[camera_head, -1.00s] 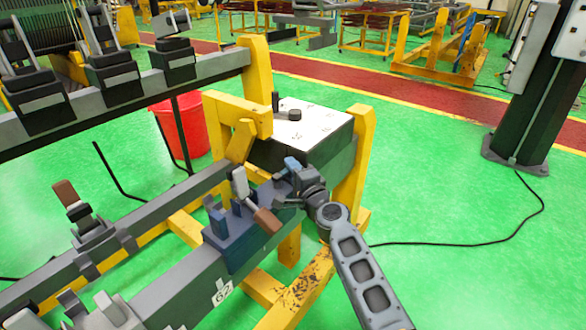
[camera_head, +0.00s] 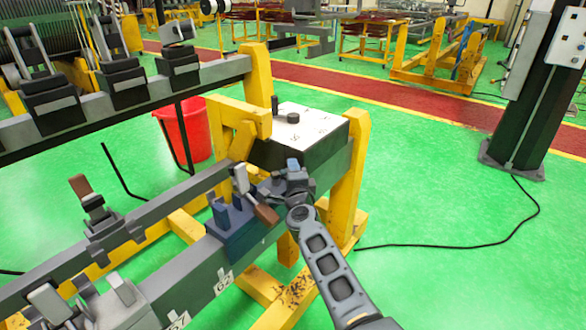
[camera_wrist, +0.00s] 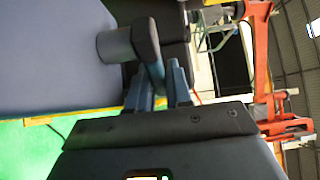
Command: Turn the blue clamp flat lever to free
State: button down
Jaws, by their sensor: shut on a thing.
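The blue clamp (camera_head: 235,240) sits on the grey beam in the head view, with upright blue blocks and a brown-handled lever (camera_head: 262,210) tilted over it. My gripper (camera_head: 270,188) is just right of and behind this handle. In the wrist view, a dark flat lever (camera_wrist: 148,42) sits on a short round post (camera_wrist: 116,46) beside a large blue-grey surface (camera_wrist: 50,55). My gripper's two blue fingers (camera_wrist: 160,88) are close together at the lever's end, shut on it. In the head view, the flat lever is hidden by my gripper and the clamp parts.
A grey box with a white top (camera_head: 310,127), bearing a dark knob and peg, stands right behind the gripper between yellow posts (camera_head: 347,175). Grey clamps (camera_head: 95,207) line the beams at left. A red bin (camera_head: 185,130) stands behind. Green floor (camera_head: 460,270) at right is clear except a cable.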

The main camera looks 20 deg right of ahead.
jog(key=shift+s+f, duration=0.1)
jog(key=shift+f, duration=0.05)
jog(key=c, duration=1.4)
grip_release()
jog(key=p+v, duration=0.3)
jog(key=v, duration=0.4)
jog(key=shift+s+p, duration=0.3)
jog(key=shift+s, duration=0.1)
